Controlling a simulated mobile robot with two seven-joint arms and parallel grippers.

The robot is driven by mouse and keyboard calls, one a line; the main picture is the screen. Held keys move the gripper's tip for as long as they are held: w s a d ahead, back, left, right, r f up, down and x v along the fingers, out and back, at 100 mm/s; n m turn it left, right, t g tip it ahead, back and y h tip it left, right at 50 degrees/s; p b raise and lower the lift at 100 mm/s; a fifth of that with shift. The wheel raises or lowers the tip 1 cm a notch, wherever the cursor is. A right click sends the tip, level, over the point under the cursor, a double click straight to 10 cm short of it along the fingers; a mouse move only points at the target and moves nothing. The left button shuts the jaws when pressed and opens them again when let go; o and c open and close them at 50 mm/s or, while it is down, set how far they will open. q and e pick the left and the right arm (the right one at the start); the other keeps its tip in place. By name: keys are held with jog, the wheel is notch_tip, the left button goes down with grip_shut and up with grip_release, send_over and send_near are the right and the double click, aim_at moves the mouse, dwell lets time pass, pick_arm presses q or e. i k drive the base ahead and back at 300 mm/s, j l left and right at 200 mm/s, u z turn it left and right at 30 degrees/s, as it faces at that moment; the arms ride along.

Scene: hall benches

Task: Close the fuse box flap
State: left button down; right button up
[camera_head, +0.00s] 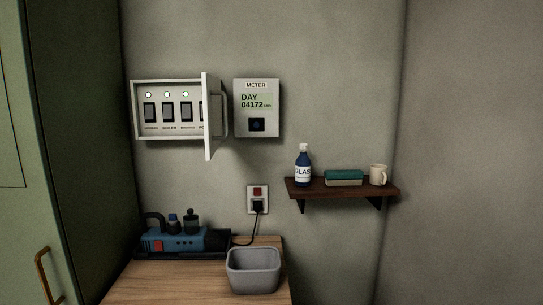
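The fuse box (140,131) is a pale grey box on the wall at the upper left. Its flap (207,120) stands open, swung out from the box's right side and seen nearly edge-on. A handle (223,112) shows at the flap's right side. Inside the box are several dark switches, with small green lights above them. The flap hides part of the rightmost switch. Neither of my grippers is in the head view.
A meter (256,88) hangs right of the flap. Below are a wooden bench (180,285) with a blue machine (178,243) and grey bin (253,272), and a shelf (335,191) holding a bottle (303,171), sponge (343,177) and mug (378,174). A green cabinet (30,130) stands left.

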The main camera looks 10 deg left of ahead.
aim_at(212, 94)
jog(key=i+l+u, duration=0.2)
jog(key=u, duration=0.25)
jog(key=i+l+u, duration=0.3)
jog(key=u, duration=0.15)
